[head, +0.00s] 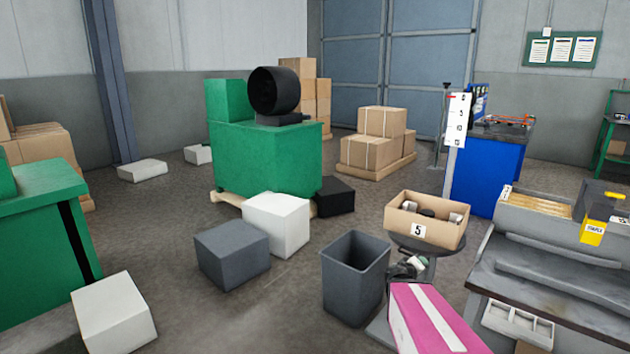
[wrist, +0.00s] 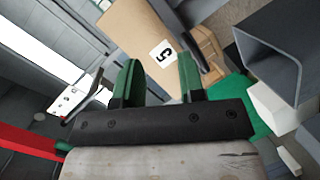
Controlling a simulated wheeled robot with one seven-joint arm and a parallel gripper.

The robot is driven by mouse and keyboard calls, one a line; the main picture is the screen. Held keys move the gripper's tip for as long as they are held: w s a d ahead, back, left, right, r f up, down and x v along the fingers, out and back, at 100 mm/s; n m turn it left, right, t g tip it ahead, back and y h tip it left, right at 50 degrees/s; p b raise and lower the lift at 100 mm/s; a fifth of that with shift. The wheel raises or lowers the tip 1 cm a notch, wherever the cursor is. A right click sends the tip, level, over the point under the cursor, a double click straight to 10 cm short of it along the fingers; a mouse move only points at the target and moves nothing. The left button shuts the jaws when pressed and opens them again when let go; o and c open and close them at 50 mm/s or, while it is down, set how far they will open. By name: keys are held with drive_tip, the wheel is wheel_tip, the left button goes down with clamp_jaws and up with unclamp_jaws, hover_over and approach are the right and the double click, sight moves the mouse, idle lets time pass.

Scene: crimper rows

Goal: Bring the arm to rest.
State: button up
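My gripper (wrist: 159,66) shows in the wrist view as two green fingers standing apart. I see nothing held between them. Beyond the fingers is the open cardboard box (wrist: 132,28) with a white label reading 5, tilted in this view. In the head view the same box (head: 424,231) sits on a small round dark stand (head: 432,247) and holds several small grey and dark items. A small dark and pale shape just below the box in the head view may be my gripper, but its fingers are too small to make out there.
A grey open bin (head: 354,280) stands left of the stand; it also shows in the wrist view (wrist: 275,70). A metal workbench (head: 550,290) is at the right. A white block (head: 276,224) and a grey block (head: 232,254) lie on the floor.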

drive_tip(key=s+a+f+m+g+y, duration=0.2)
drive_tip(key=s+a+f+g+y, duration=0.2)
drive_tip(key=a, duration=0.5)
drive_tip(key=s+a+f+m+g+y, duration=0.1)
drive_tip(key=s+a+f+g+y, duration=0.2)
drive_tip(key=s+a+g+y, duration=0.3)
drive_tip(key=s+a, duration=0.2)
drive_tip(key=a, duration=0.1)
drive_tip(key=shift+f+m+g+y, duration=0.3)
drive_tip(key=shift+f+m, duration=0.05)
drive_tip(key=shift+m, duration=0.05)
idle(1.0)
